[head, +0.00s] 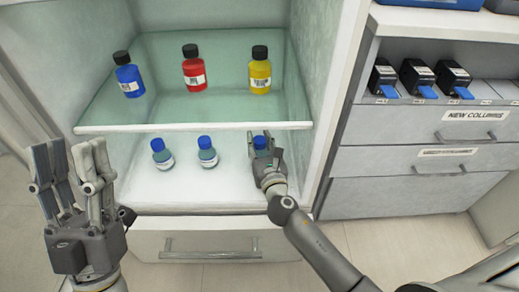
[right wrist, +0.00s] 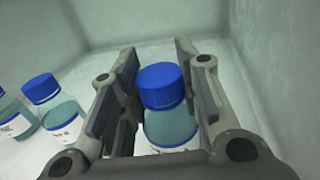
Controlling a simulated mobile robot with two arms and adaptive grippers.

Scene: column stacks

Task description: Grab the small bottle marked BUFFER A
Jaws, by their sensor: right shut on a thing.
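Three small bottles with blue caps stand on the lower level of the open cabinet: a left one (head: 161,154), a middle one (head: 207,152) and a right one (head: 260,142). My right gripper (head: 266,158) is shut on the right bottle, whose blue cap (right wrist: 162,86) shows between the fingers in the right wrist view. The held bottle's label is mostly hidden. The labels on the small bottles are too small or blurred to read, so I cannot tell which is BUFFER A. My left gripper (head: 72,168) is open and empty, in front of the cabinet at the left.
A glass shelf (head: 190,127) above carries a blue bottle (head: 128,76), a red bottle (head: 194,70) and a yellow bottle (head: 260,72), all black-capped. The cabinet's right wall is close to my right gripper. Drawers marked NEW COLUMNS (head: 475,116) stand at the right.

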